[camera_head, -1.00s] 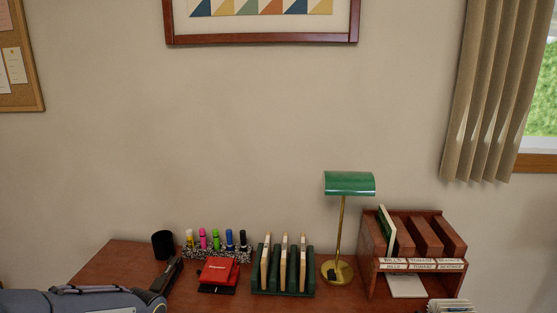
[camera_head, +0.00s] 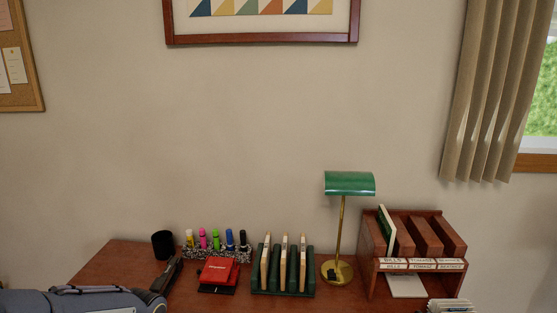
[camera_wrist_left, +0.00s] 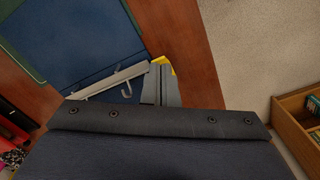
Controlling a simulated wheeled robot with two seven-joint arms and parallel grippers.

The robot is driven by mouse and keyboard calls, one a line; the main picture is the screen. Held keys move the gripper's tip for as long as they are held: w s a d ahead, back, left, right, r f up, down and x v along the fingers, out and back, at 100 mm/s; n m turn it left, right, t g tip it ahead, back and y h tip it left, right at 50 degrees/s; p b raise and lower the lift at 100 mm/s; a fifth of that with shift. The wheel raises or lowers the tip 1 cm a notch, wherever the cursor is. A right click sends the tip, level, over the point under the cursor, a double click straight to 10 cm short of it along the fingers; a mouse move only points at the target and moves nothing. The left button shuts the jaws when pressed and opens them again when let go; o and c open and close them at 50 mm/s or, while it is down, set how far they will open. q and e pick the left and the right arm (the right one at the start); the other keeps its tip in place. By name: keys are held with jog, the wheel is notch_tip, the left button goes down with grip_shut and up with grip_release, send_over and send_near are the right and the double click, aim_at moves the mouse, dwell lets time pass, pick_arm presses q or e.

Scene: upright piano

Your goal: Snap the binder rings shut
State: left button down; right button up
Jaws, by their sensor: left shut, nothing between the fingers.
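In the left wrist view, a blue binder (camera_wrist_left: 85,28) lies on the reddish-brown desk. A grey metal ring strip (camera_wrist_left: 108,82) runs along it. A hook-shaped ring piece (camera_wrist_left: 124,80) curves off the strip and looks open at its tip; my gripper's dark body hides the lower part of the strip. My left gripper (camera_wrist_left: 162,66) is shut and empty, its grey fingers at the right end of the strip, with yellow showing at the tips. I cannot tell whether they touch the metal. In the head view only my left arm shows, at lower left; the binder is out of frame.
Along the back of the desk (camera_head: 120,272) stand a black cup (camera_head: 162,245), several markers, a red box (camera_head: 218,270), a green rack (camera_head: 283,282), a green lamp (camera_head: 349,184) and a wooden organizer (camera_head: 372,236). A wooden tray (camera_wrist_left: 295,125) is at right in the wrist view.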

pick_arm(q)
jog(key=shift+f+b, duration=0.55)
jog(key=shift+f, duration=0.1)
notch_tip(320, 180, up, 8)
jog(key=p, duration=0.6)
dwell(0.4)
jog(key=s+d+r+m+t+h, duration=0.2)
jog(key=s+r+m, duration=0.2)
jog(key=s, duration=0.4)
jog(key=s+d+r+m+t+h, duration=0.1)
jog(key=s+d+r+m+t, duration=0.1)
jog(key=s+r+m, duration=0.3)
jog(key=s+r+t, duration=0.1)
jog(key=s+r, duration=0.1)
jog(key=s, duration=0.2)
jog(key=shift+r+t+h, duration=0.2)
jog(key=shift+t+h, duration=0.1)
jog(key=shift+h, duration=0.1)
